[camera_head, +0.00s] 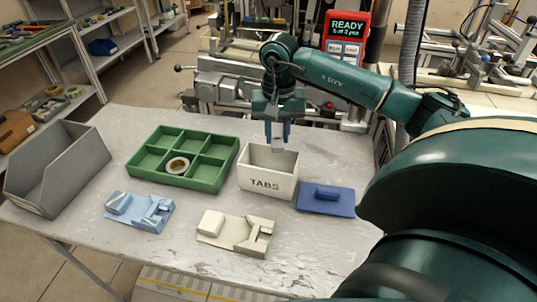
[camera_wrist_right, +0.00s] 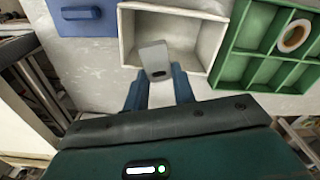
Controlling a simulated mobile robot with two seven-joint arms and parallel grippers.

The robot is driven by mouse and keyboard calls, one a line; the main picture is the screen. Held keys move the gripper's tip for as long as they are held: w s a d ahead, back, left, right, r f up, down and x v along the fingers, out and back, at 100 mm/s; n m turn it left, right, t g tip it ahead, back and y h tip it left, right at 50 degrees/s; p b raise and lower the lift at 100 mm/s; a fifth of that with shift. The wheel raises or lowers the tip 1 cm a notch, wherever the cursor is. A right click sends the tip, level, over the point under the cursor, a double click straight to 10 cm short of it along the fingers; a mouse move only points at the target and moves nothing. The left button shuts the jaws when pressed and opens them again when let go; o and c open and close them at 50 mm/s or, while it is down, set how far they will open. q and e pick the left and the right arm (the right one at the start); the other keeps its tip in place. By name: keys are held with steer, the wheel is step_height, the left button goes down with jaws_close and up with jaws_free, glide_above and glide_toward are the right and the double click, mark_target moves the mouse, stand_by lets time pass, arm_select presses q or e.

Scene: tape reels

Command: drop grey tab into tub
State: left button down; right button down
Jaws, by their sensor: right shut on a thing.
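My right gripper (camera_head: 277,135) is shut on the grey tab (camera_head: 278,143), which hangs from its fingertips above the white tub marked TABS (camera_head: 264,184). In the right wrist view the grey tab (camera_wrist_right: 154,58) is between the blue fingers of the gripper (camera_wrist_right: 160,82), over the opening of the tub (camera_wrist_right: 127,38). The tab appears above the tub's rim; its exact height is hard to tell. My left gripper is not in view.
A green divided tray (camera_head: 184,180) with a tape reel (camera_head: 177,166) stands left of the tub. A blue block on a plate (camera_head: 327,198) lies to the right. Light blue (camera_head: 140,212) and beige (camera_head: 235,232) fixtures lie in front. A grey bin (camera_head: 50,185) stands far left.

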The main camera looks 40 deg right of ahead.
step_height(320, 180, down, 2)
steer(key=shift+f+b, duration=0.2)
steer(key=shift+b, duration=0.3)
steer(key=shift+f, duration=0.2)
steer(key=c, duration=1.1)
jaws_free()
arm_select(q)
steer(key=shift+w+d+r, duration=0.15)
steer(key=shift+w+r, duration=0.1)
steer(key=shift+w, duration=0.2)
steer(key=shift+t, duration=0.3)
arm_select(e)
steer(key=shift+r, duration=0.1)
